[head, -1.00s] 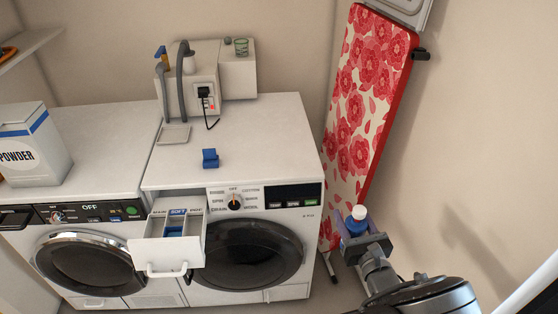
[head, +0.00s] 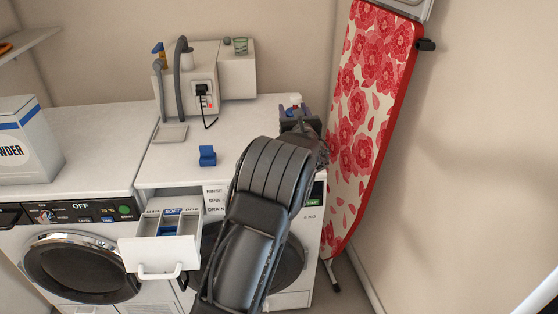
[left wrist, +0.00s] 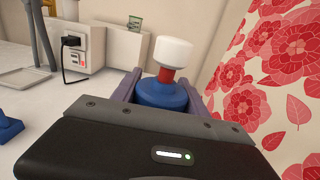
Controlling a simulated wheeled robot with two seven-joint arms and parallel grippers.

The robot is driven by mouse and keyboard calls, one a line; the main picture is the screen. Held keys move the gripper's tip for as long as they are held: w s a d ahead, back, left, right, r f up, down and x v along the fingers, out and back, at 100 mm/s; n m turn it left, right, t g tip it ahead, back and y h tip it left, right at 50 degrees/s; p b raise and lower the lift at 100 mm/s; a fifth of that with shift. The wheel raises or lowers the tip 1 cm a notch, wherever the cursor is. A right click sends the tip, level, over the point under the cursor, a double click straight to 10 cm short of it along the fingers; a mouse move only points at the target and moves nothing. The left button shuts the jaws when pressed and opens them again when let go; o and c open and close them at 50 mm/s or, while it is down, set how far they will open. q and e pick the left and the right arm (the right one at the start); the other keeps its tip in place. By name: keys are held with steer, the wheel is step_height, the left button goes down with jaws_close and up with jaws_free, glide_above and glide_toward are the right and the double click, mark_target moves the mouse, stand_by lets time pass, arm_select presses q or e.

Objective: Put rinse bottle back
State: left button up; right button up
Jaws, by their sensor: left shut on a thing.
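The rinse bottle, blue with a red neck and white cap, shows in the left wrist view (left wrist: 162,93) upright between the fingers. In the head view its white cap (head: 294,98) shows above the gripper, with most of its body hidden. My left gripper (head: 297,112) is shut on the bottle at the right edge of the right washer's top (head: 245,130). I cannot tell whether the bottle touches the top. My right gripper is not in view.
A blue block (head: 207,156) lies on the washer top. The detergent drawer (head: 160,250) is pulled out. A white wall unit with hoses (head: 193,85) stands at the back. A floral ironing board (head: 370,110) leans close on the right. The middle of the top is mostly clear.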

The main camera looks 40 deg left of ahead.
arm_select(q)
steer(key=shift+g, duration=0.3)
steer(key=a+r, duration=0.1)
steer(key=a, duration=0.2)
steer(key=s+a+r, duration=0.1)
steer(key=a, duration=0.1)
steer(key=shift+a+r, duration=0.1)
steer(key=shift+r, duration=0.25)
steer(key=shift+f, duration=0.1)
step_height(320, 180, down, 6)
steer(key=shift+f, duration=1.9)
steer(key=shift+f, duration=0.2)
steer(key=o, duration=1.5)
